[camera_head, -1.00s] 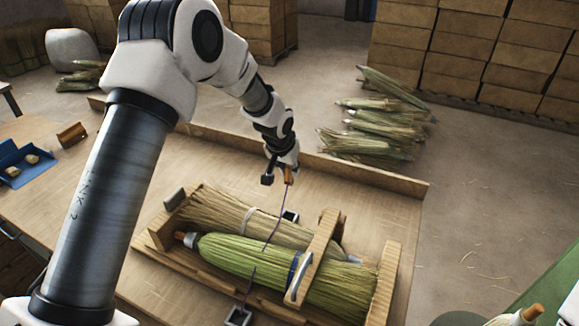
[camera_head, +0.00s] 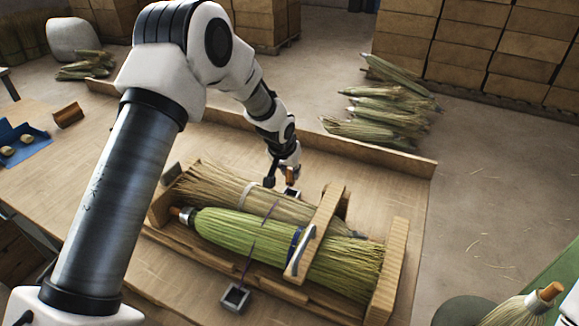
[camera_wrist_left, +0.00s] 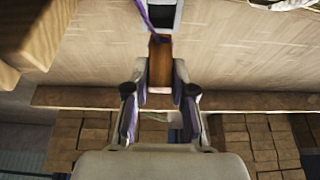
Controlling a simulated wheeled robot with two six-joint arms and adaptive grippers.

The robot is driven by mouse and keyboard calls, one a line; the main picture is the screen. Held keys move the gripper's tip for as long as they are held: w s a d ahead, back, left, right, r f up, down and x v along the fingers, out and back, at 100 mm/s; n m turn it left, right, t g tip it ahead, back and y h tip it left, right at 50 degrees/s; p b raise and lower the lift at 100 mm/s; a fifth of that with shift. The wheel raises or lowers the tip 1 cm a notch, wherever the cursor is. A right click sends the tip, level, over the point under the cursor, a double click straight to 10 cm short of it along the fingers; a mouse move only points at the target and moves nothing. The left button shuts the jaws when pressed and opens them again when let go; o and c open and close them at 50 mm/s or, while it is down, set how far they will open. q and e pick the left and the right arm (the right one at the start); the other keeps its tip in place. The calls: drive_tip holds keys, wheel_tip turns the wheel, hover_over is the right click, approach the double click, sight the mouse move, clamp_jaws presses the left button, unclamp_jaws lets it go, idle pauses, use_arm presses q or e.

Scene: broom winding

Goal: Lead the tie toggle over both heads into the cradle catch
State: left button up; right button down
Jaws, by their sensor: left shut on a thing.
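My left gripper (camera_head: 284,173) is shut on the brown tie toggle (camera_wrist_left: 160,65), just behind the cradle's far side. A purple cord (camera_wrist_left: 147,15) runs from the toggle; in the head view the cord (camera_head: 270,212) crosses over the tan head (camera_head: 220,190) and the green head (camera_head: 235,232). Both heads lie side by side in the wooden cradle (camera_head: 398,268). A small square dark catch (camera_head: 291,192) on the far side sits close to the toggle and also shows in the wrist view (camera_wrist_left: 164,16). Whether they touch is unclear. My right gripper is not visible.
A wooden bar (camera_head: 314,233) crosses the heads. Another square fitting (camera_head: 235,297) sits on the near side. A low ledge (camera_head: 380,160) edges the table behind. A blue tray (camera_head: 22,146) is at left; a broom (camera_head: 522,308) is at lower right.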

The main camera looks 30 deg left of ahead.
sight(289, 180)
use_arm(q)
drive_tip(key=shift+f+b, duration=1.1)
drive_tip(key=shift+f, duration=1.55)
drive_tip(key=o, duration=1)
drive_tip(key=shift+c, duration=0.2)
drive_tip(key=shift+r, duration=0.1)
drive_tip(key=v, duration=1.1)
drive_tip(key=shift+s+r, duration=0.15)
drive_tip(key=shift+r, duration=0.2)
